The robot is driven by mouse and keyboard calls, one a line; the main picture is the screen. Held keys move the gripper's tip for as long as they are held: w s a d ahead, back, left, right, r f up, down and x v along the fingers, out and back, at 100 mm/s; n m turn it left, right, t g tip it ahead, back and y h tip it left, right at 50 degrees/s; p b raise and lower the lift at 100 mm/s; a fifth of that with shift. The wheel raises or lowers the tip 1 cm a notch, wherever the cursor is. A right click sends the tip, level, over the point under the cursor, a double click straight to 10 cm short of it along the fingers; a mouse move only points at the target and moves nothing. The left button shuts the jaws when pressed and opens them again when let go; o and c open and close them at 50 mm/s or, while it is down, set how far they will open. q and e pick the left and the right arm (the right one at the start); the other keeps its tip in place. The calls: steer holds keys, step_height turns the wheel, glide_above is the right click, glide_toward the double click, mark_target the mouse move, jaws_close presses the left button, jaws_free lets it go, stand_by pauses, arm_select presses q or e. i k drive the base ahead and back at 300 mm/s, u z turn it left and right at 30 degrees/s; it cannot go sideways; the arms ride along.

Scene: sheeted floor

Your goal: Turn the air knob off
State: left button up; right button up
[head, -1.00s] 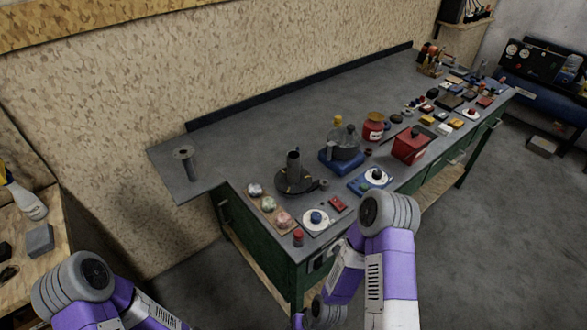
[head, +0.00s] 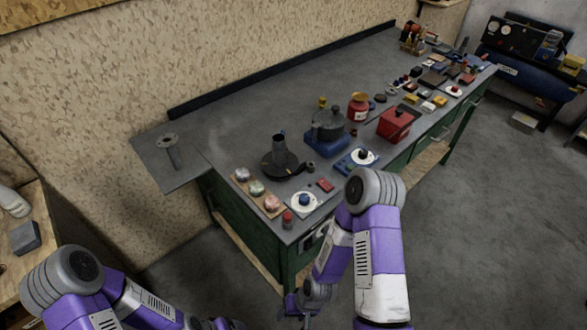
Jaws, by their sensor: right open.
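Two round knobs on white dials stand on the near part of the grey workbench: a blue knob (head: 304,200) on a pale plate at the front corner, and a dark knob (head: 363,155) on a blue plate further right. I cannot tell which, if either, is the air knob. A black panel with gauges (head: 507,32) on a blue tank stands far off at the back right; its controls are too small to tell. My right gripper (head: 305,312) is open and low beside the bench's near end, below the top and apart from the knobs. My left gripper is below the picture's edge.
The workbench (head: 225,125) carries a dark funnel-like part (head: 281,160), a red box (head: 397,122), a blue-based pot (head: 327,140) and many small items. A wooden side table (head: 45,260) is at left. Grey floor (head: 480,220) is open at right.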

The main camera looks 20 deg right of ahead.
mark_target(303, 199)
steer(key=z, duration=1.05)
steer(key=i, duration=0.2)
steer(key=u, duration=0.05)
